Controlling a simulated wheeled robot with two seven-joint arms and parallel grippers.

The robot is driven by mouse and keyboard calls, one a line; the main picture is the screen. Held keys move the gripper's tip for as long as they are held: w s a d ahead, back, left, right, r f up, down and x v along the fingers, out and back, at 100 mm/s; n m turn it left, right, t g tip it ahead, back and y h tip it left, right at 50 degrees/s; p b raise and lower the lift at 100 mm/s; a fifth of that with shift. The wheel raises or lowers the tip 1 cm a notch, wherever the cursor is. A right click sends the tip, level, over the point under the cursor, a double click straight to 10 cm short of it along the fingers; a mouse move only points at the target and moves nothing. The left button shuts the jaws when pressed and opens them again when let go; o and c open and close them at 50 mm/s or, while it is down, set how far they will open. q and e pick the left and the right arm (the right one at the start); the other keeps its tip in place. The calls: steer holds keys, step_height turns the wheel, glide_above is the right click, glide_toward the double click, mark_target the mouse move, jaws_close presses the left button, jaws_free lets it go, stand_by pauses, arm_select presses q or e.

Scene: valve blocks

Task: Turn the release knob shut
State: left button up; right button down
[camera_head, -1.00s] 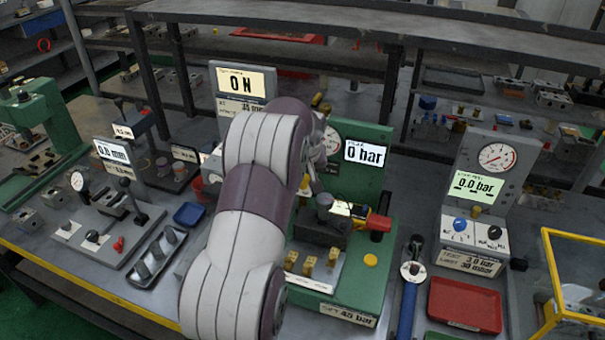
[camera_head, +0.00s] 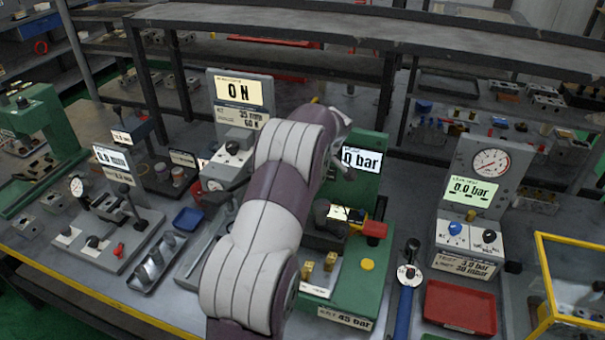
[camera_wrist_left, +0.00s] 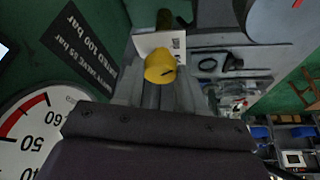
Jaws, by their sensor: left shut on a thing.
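In the left wrist view a yellow knob (camera_wrist_left: 159,62) with a dark mark on its face sits between the fingertips of my left gripper (camera_wrist_left: 159,80), which is shut on it. I take it for the release knob. The green test stand (camera_head: 340,292) in the head view has a display (camera_head: 362,160) reading 0 bar. My left arm crosses in front of the stand and hides the knob and most of the gripper there. Part of a round gauge (camera_wrist_left: 35,140) shows beside the gripper in the wrist view. My right gripper is not in view.
A red-topped part (camera_head: 375,231) and a yellow button (camera_head: 367,264) are on the stand's right side. A blue-handled tool (camera_head: 405,305) and a red tray (camera_head: 461,307) lie to its right. A grey unit with an ON display (camera_head: 238,91) stands behind left.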

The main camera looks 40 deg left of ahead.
arm_select(q)
steer(key=shift+n+p, duration=0.4)
steer(key=shift+p, duration=0.05)
steer(key=o, duration=1.1)
steer(key=shift+c, duration=0.2)
steer(key=p+v, duration=1)
steer(key=v, duration=0.2)
steer(key=shift+w+d+r, duration=0.2)
steer(key=shift+w+r, duration=0.05)
steer(key=shift+r, duration=0.05)
